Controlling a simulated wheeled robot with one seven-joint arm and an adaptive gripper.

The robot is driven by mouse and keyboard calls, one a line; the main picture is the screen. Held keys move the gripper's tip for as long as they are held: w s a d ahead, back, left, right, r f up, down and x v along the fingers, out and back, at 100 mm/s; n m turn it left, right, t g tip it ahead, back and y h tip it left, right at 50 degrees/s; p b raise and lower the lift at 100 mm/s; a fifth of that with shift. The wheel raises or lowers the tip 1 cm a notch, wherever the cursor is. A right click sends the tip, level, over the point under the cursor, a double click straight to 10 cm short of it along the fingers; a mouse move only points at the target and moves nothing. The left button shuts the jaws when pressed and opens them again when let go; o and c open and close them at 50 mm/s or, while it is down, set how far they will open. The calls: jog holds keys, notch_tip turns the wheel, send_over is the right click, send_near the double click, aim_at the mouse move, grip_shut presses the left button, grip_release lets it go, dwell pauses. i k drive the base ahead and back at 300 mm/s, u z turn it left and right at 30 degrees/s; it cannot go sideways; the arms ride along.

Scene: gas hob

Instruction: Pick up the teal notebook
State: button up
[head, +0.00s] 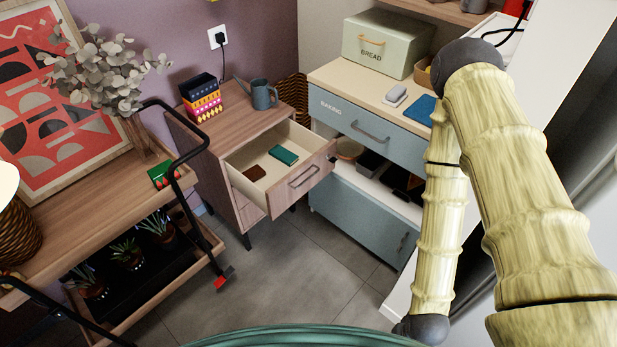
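A small teal notebook (284,155) lies flat inside the open drawer (267,209) of a wooden cabinet, towards its back right part. A small brown item (254,173), perhaps a wallet, lies to its left in the same drawer, apart from it. My bamboo-patterned arm fills the right side of the view. It bends at the top and runs down to a dark joint near the bottom edge. My gripper itself does not show, and nothing of the arm is near the drawer.
A watering can (263,95) and patterned boxes (203,101) stand on the cabinet top. A blue flat item (420,109) lies on the counter at right, below a bread box (387,42). A trolley (150,190) with plants stands at left. Grey floor (290,275) before the drawer is clear.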

aim_at(284, 156)
jog(key=u, duration=1.6)
jog(key=i, duration=0.75)
jog(key=u, duration=0.8)
jog(key=i, duration=0.55)
jog(key=z, duration=2.15)
